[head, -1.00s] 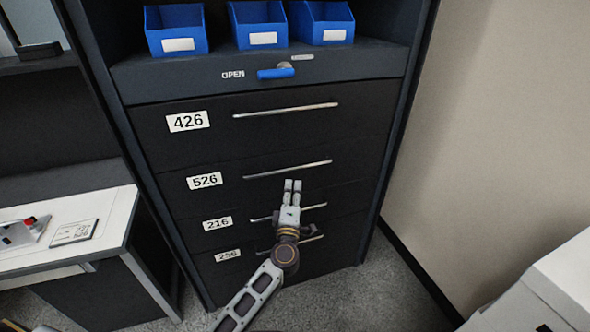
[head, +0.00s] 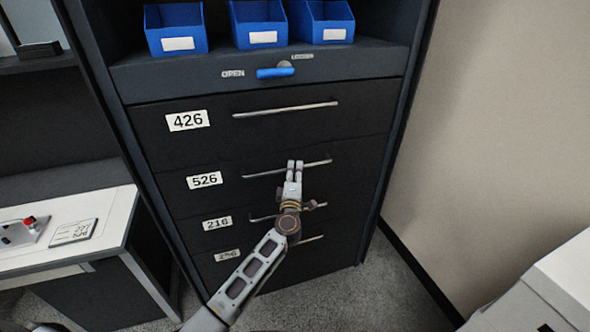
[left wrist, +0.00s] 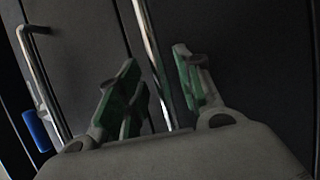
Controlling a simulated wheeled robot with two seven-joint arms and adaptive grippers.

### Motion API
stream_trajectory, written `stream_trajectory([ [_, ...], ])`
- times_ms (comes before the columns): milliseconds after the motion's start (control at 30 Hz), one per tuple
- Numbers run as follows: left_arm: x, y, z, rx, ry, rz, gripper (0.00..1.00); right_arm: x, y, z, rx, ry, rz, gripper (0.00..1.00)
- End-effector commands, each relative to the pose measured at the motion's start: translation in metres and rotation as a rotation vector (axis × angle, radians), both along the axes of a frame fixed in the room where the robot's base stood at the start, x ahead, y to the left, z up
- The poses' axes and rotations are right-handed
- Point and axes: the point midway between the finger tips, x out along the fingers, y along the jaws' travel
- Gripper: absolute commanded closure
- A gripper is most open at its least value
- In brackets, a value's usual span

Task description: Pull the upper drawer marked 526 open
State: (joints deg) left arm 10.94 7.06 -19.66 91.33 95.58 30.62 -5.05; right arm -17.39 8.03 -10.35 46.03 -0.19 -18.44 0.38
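The drawer marked 526 (head: 225,190) is the second one down in the dark cabinet, and its front lies flush and closed. Its thin metal handle (head: 260,174) runs across the front. My left gripper (head: 295,163) is at this handle, with its two fingertips over the bar. In the left wrist view the handle bar (left wrist: 152,50) passes between the spread green-padded fingers (left wrist: 157,75). They look apart from the bar, with a gap on each side. My right gripper is in neither view.
Drawer 426 (head: 160,138) is above, and drawers 216 (head: 185,222) and 256 (head: 205,268) are below, all closed. A blue lever (head: 276,72) marked OPEN and blue bins (head: 262,25) are higher up. A white-topped desk (head: 110,215) stands left, a wall (head: 480,120) right.

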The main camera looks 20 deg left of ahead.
Motion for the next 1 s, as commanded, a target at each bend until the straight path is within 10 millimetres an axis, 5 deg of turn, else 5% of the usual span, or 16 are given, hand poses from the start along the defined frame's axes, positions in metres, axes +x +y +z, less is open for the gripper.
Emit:
stream_trajectory([
  [667, 0.018, 0.004, 0.003, -0.001, 0.000, 0.000, 0.65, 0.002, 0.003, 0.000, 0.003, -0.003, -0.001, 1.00],
  [933, 0.018, 0.004, 0.003, -0.001, 0.000, 0.000, 0.98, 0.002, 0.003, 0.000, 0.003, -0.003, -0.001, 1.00],
  [1000, 0.018, 0.004, 0.003, -0.001, 0.000, 0.000, 1.00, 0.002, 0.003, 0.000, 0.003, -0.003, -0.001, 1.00],
])
